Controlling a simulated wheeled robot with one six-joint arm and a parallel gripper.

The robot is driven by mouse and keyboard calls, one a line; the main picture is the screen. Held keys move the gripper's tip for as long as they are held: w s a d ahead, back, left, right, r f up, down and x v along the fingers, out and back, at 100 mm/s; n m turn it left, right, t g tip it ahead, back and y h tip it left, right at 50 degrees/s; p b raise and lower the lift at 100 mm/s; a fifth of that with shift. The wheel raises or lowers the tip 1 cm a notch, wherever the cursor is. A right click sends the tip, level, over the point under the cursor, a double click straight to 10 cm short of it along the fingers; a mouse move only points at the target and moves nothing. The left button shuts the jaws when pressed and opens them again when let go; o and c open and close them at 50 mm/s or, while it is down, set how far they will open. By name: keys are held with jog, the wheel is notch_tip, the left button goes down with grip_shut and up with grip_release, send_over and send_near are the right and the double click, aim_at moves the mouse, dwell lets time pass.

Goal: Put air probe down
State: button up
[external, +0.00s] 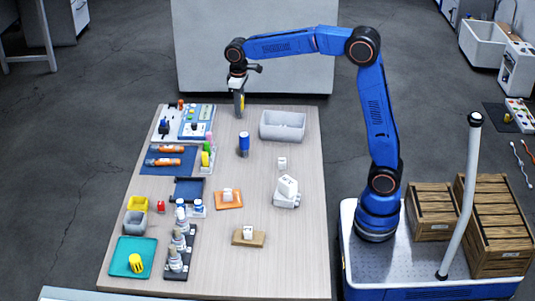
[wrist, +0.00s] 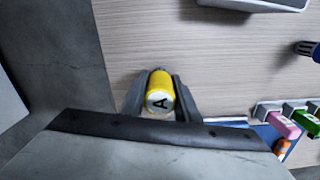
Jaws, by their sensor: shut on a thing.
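My gripper (external: 239,108) is shut on a yellow cylinder marked with a black "A", which I take as the air probe (wrist: 159,90). In the wrist view the probe sits between the two dark fingers of my gripper (wrist: 157,106), its lettered end facing the camera. In the external view my gripper points down at the back edge of the table (external: 265,215), left of the grey bin. The fingers hide most of the probe there. I cannot tell whether its lower end touches the table.
A grey bin (external: 283,125) stands right of my gripper. A blue and black cylinder (external: 244,144) stands in front of it. A rack with pink, green and yellow pieces (external: 207,157) is to the left, beside a blue mat (external: 167,151). Bare tabletop lies between them.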

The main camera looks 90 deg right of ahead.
jog(key=o, duration=1.1)
jog(key=shift+f, duration=0.1)
notch_tip(320, 180, up, 12)
jog(key=shift+s+a+r, duration=0.1)
jog(key=shift+r, duration=0.1)
jog(key=s+a+f+t, duration=0.1)
jog(key=s+a+f, duration=0.2)
jog(key=s, duration=0.7)
jog(key=s+a+f+n+t, duration=0.1)
jog(key=s+a+f, duration=0.1)
jog(key=s+a, duration=0.5)
jog(key=s+a+f+t, duration=0.1)
jog(key=s+a+f, duration=0.2)
jog(key=s, duration=1.1)
jog(key=shift+a+f+n+t, duration=0.2)
jog(key=shift+a, duration=0.55)
jog(key=shift+a+f+n+t, duration=0.15)
jog(key=shift+a+n+t, duration=0.05)
jog(key=shift+a, duration=0.55)
jog(key=s+a+f+t, duration=0.1)
jog(key=s+f, duration=0.6)
jog(key=shift+s+a+f, duration=0.2)
jog(key=shift+s+a, duration=0.2)
